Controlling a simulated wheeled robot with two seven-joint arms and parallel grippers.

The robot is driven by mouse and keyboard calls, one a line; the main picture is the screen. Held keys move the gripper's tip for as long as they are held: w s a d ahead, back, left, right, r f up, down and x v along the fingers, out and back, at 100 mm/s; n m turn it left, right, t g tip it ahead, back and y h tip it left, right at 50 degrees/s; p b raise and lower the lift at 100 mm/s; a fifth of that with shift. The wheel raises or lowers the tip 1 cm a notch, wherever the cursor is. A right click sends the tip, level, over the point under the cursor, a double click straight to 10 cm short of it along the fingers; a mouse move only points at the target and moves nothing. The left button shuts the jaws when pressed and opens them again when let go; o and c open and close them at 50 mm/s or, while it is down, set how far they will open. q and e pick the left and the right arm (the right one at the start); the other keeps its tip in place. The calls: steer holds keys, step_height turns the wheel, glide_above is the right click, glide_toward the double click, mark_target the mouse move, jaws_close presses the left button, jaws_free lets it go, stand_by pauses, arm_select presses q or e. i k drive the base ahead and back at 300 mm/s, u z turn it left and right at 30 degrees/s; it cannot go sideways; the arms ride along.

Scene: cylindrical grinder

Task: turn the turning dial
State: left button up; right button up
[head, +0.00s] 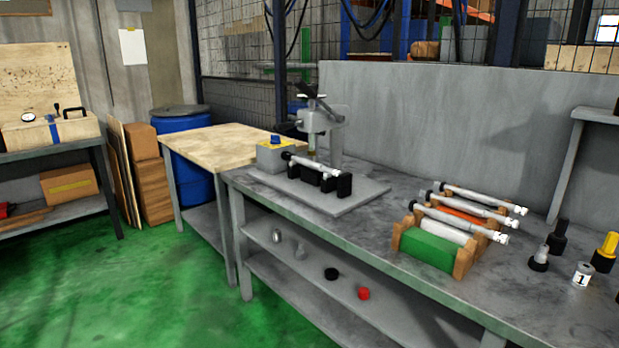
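A metal shaft (312,164) lies across black holders (318,180) in front of the machine. Neither of my grippers is in view.
On the workbench (385,240), a rack with a green block (428,249) holds several metal shafts. Black and yellow-topped tools (605,252) and a cylinder marked 1 (582,274) stand at right. A wooden-topped table (215,146) adjoins at left. The green floor (130,290) in front is clear.

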mark_target(276, 139)
steer(key=k, duration=0.65)
steer(key=z, duration=1.15)
steer(key=k, duration=0.2)
steer(key=u, duration=2.6)
steer(key=i, duration=1.2)
steer(key=z, duration=0.85)
steer(key=i, duration=0.95)
steer(key=z, duration=1.15)
